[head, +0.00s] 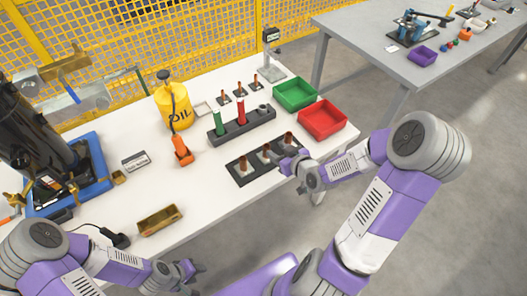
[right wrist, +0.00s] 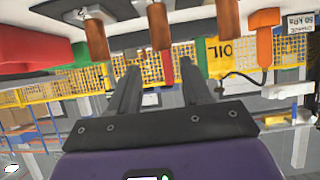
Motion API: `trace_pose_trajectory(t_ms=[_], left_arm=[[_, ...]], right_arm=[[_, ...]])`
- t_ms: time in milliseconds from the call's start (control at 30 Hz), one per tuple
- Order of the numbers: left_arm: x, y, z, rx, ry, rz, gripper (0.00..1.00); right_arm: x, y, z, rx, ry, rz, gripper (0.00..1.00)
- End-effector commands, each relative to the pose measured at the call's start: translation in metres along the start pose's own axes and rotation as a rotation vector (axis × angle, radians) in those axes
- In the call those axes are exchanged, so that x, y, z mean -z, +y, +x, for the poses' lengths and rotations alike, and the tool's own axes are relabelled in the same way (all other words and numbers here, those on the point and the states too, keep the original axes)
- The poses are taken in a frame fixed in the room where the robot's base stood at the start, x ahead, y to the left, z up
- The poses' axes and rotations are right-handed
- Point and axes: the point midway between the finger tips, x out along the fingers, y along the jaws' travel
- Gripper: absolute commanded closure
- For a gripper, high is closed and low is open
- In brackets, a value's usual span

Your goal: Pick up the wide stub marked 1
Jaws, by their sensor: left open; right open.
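Three thick copper-brown stubs stand upright in a dark holder (head: 240,181) at the table's front: a left one (head: 242,165), a middle one (head: 265,152) and a right one (head: 289,140). I cannot read which is marked 1. My right gripper (head: 287,160) is close beside the right stub in the head view. The right wrist view is upside down; there my right gripper (right wrist: 157,72) is open and empty, with a brown stub (right wrist: 158,28) beyond its fingers. My left gripper (head: 194,270) is open and empty, off the table's front edge.
Three thinner stubs (head: 239,92) stand behind a dark rack (head: 262,128) with green and red cylinders. A green bin (head: 295,94) and a red bin (head: 322,120) are at the right.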

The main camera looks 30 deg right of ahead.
Motion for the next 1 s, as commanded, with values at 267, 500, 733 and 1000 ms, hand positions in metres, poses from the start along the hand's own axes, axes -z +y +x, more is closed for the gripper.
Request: trace_pose_trajectory(t_ms=[267, 500, 733, 1000], left_arm=[[0.001, -0.008, 0.021, 0.000, 0.000, 0.000, 0.57], [0.001, -0.011, 0.030, 0.000, 0.000, 0.000, 0.57], [0.001, -0.011, 0.029, 0.000, 0.000, 0.000, 0.57], [0.001, -0.011, 0.029, 0.000, 0.000, 0.000, 0.57]], right_arm=[[-0.005, -0.008, 0.037, 0.005, 0.000, 0.005, 0.52], [-0.004, -0.009, 0.065, 0.003, -0.002, 0.005, 0.52], [-0.003, -0.009, 0.066, 0.003, -0.003, 0.005, 0.52], [-0.003, -0.009, 0.066, 0.003, -0.004, 0.005, 0.90]])
